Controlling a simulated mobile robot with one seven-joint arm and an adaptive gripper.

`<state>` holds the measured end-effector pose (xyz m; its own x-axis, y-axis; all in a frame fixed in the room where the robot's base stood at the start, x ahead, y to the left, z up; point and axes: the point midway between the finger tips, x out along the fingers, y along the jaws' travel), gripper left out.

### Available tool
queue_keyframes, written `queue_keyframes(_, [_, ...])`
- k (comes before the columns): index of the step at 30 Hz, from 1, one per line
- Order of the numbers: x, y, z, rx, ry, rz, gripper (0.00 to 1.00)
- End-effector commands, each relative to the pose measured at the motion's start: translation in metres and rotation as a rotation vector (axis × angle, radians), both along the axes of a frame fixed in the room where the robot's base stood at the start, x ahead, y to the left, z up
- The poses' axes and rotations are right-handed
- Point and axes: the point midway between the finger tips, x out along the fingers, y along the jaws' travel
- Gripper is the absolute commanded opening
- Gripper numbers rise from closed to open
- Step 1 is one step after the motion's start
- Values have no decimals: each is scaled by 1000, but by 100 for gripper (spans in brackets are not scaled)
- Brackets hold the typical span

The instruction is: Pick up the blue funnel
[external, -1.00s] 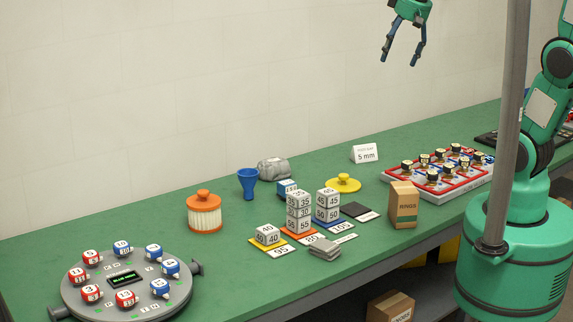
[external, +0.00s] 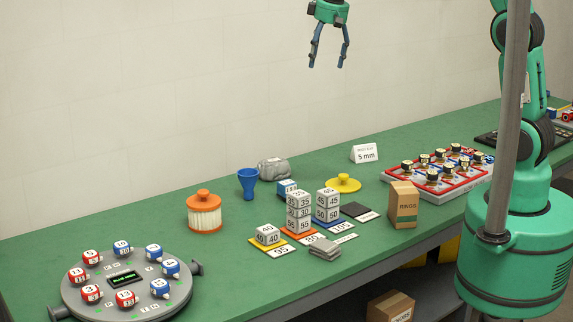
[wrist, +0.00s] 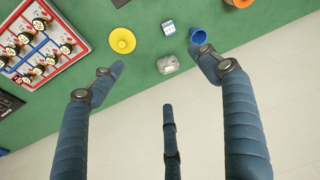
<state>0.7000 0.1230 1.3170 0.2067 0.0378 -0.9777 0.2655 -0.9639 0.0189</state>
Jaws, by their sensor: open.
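The blue funnel (external: 248,182) stands on the green bench, wide mouth up, between the orange-capped filter and a grey wrapped lump. In the wrist view the funnel (wrist: 198,37) shows at the upper right, partly behind a finger. My gripper (external: 328,64) is open and empty, high above the bench, up and to the right of the funnel in the external view. Its blue fingers (wrist: 168,90) spread wide in the wrist view, with nothing between them.
The filter (external: 204,212) stands left of the funnel and the grey lump (external: 274,169) close on its right. Numbered cubes (external: 299,211), a yellow lid (external: 343,183) and a brown box (external: 403,205) stand farther right. A round dial fixture (external: 125,284) is at front left.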

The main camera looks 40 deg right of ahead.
Motion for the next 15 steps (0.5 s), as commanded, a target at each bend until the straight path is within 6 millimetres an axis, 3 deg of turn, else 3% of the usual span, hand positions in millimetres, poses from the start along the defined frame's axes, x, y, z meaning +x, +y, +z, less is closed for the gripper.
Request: queue_keyframes(15, [95, 62, -83, -23, 86, 82, 75])
